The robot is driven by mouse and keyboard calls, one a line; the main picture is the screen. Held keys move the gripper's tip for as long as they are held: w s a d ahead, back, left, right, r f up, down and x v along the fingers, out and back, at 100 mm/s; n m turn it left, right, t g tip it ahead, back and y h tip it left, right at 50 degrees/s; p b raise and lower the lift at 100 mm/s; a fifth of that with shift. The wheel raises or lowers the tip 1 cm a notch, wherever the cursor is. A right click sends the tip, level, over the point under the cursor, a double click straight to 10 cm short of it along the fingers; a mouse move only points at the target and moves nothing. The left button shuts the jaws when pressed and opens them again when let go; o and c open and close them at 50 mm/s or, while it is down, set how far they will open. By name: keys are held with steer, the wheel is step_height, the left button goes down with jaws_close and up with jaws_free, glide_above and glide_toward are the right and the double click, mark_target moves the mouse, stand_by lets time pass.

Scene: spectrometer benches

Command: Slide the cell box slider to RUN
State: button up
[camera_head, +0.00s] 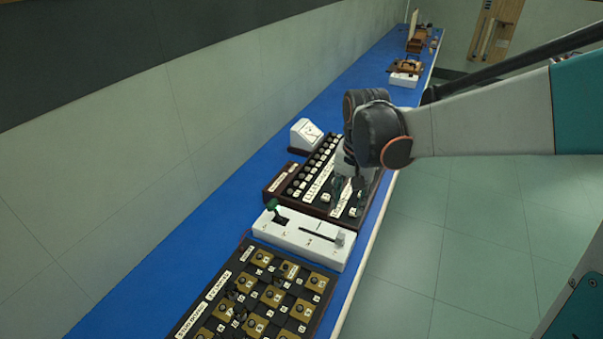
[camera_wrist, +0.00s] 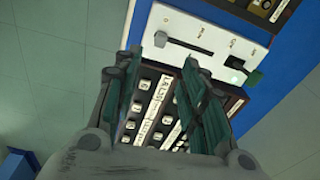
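The cell box appears to be the white box (camera_head: 294,239) lying across the blue bench. It also shows at the top of the wrist view (camera_wrist: 215,30). A dark slot holds the slider knob (camera_head: 340,239), which sits at the slot's right end, near the bench's front edge. In the wrist view the knob (camera_wrist: 160,39) is at the slot's left end. The RUN label is too small to read. A green-tipped lever (camera_head: 272,204) stands at the box's other end. My gripper (camera_wrist: 160,72) is open and empty, over the dark keyed panel beyond the box, apart from the knob.
The dark keyed panel (camera_head: 300,190) lies below my gripper. A board with brass squares (camera_head: 262,300) lies at the near side of the box. A white meter (camera_head: 305,135) stands by the wall.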

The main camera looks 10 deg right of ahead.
mark_target(340, 235)
steer(key=shift+m+g, duration=0.5)
steer(key=shift+m, duration=0.1)
steer(key=f+b, duration=0.1)
steer(key=f, duration=0.4)
steer(key=w+f+b, duration=0.1)
steer(key=f, duration=0.5)
steer(key=w+f+b, duration=0.1)
steer(key=f, duration=0.5)
steer(key=shift+w+b, duration=0.1)
steer(key=shift+b, duration=0.2)
steer(key=shift+r, duration=0.1)
steer(key=shift+c, duration=0.3)
jaws_close()
